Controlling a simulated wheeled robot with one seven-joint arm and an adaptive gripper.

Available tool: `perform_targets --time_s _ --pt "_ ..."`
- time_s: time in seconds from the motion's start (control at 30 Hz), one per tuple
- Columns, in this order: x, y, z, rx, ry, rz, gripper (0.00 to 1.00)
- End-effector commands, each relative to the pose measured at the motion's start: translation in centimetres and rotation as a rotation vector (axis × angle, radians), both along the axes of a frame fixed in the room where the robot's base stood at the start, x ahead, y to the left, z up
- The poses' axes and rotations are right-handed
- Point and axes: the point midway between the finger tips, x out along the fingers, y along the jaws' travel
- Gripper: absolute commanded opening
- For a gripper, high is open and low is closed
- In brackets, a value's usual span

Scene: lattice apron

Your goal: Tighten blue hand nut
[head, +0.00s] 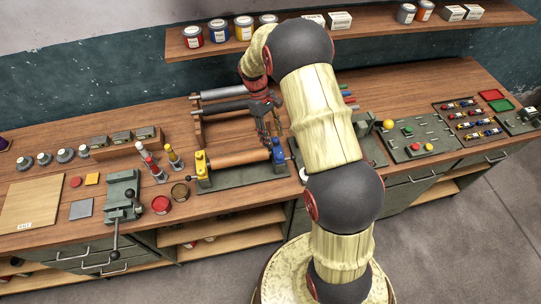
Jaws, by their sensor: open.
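The blue hand nut (278,149) sits at the right end of a fixture that bears a copper-brown roller (238,160). A yellow part (201,163) stands at the roller's left end. My gripper (271,136) points down just above and slightly left of the blue nut, with its fingers open. I see nothing held between the fingers. The nut is small and partly crowded by the gripper, so I cannot tell whether they touch or how tight the nut is.
A rack with dark and grey rollers (222,93) stands behind the fixture. A panel with coloured knobs (418,139) lies to the right. A shelf with cans (192,37) runs above the bench.

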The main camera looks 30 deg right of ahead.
Motion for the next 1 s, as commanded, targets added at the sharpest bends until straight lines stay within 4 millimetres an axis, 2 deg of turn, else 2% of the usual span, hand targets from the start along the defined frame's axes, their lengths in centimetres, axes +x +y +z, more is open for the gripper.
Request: perform_targets --time_s 0.1,0.27,0.7,1.0 --pt "-0.4 0.0 0.1 -0.037 0.006 -0.095 0.44" --pt "-0.7 0.0 -0.4 -0.055 0.004 -0.143 0.44" --pt "-2.9 -0.5 -5.9 -0.055 0.004 -0.140 0.44" --pt "-3.4 -0.6 -7.1 -0.054 0.002 -0.140 0.44"
